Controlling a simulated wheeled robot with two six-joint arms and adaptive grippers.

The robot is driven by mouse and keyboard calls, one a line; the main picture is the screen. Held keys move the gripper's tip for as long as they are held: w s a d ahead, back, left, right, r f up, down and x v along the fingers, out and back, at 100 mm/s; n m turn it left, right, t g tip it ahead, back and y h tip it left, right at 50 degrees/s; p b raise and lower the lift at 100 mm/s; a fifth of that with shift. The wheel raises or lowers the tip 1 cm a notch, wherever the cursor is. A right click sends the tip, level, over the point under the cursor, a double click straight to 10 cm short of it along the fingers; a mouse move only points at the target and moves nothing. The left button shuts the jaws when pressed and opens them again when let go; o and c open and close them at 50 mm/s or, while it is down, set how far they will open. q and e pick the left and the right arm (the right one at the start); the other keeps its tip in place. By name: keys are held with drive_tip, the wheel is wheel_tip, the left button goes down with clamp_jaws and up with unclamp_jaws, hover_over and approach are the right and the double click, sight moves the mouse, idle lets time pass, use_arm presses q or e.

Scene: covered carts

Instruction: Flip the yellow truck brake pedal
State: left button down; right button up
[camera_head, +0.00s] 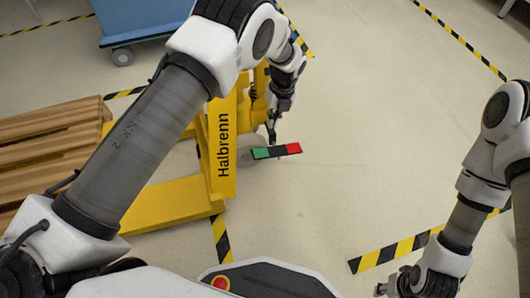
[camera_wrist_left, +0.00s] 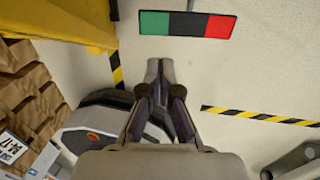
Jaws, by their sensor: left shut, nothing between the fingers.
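The yellow pallet truck (camera_head: 222,150), marked "Halbrenn", stands left of centre in the head view. Its brake pedal (camera_head: 276,151) is a flat bar with green, black and red sections, sticking out to the right of the yellow body. The pedal also shows at the top of the left wrist view (camera_wrist_left: 187,24). My left gripper (camera_head: 272,141) is shut and empty, close to the pedal's far edge in the head view. In the wrist view a gap shows between fingertips and pedal; I cannot tell their depth apart. My right gripper (camera_head: 384,288) is partly in view at the bottom; its fingers are unclear.
A wooden pallet (camera_head: 50,142) lies on the truck's forks at the left. A blue wheeled cart (camera_head: 140,22) stands at the back left. Yellow-black tape (camera_head: 410,247) marks the floor. The floor right of the pedal is clear.

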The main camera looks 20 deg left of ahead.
sight(261, 154)
use_arm(q)
drive_tip(key=f+b, duration=0.2)
drive_tip(key=f, duration=0.2)
drive_tip(key=s+a+f+b, duration=0.1)
drive_tip(key=f+b, duration=0.2)
drive_tip(key=f, duration=0.2)
drive_tip(key=a+f+b, duration=0.1)
drive_tip(key=f+b, duration=0.2)
drive_tip(key=f, duration=0.2)
drive_tip(key=shift+s, duration=0.2)
drive_tip(key=shift+r, duration=0.1)
drive_tip(key=shift+r, duration=0.1)
drive_tip(key=p, duration=0.2)
drive_tip(key=h+p, duration=0.1)
drive_tip(key=p, duration=0.1)
drive_tip(key=shift+s+a+r+t+p, duration=0.1)
drive_tip(key=shift+s+a+t+p, duration=0.2)
drive_tip(key=shift+t+p, duration=0.1)
drive_tip(key=shift+s+a+f+p, duration=0.1)
drive_tip(key=shift+a+f+p, duration=0.15)
drive_tip(key=shift+f+p, duration=0.55)
drive_tip(key=shift+f, duration=0.45)
drive_tip(key=shift+b, duration=0.3)
